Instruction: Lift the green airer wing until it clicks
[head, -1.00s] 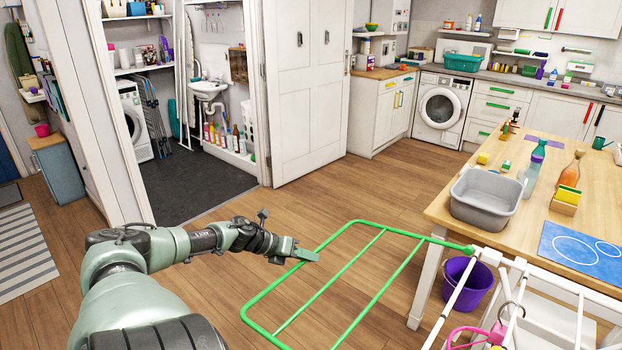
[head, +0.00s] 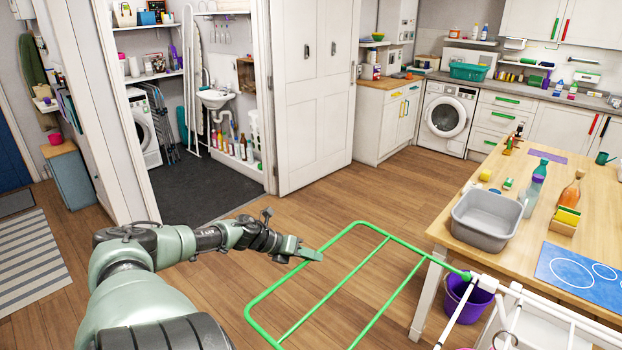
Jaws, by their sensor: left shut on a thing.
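The green airer wing (head: 337,283) is a tube frame with cross bars in the lower middle of the head view. It joins the white airer frame (head: 513,291) at a green corner on the right. The wing sticks out to the left of the white frame, above the wooden floor. My left gripper (head: 312,254) reaches in from the left and is shut on the wing's outer left rail. The fingers hide the part of the rail they hold. My right gripper is not in view.
A wooden table (head: 594,207) with a grey basin (head: 487,219) stands at the right, close to the airer. A purple bucket (head: 466,299) stands on the floor behind the white frame. The floor (head: 330,205) beyond the wing is clear.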

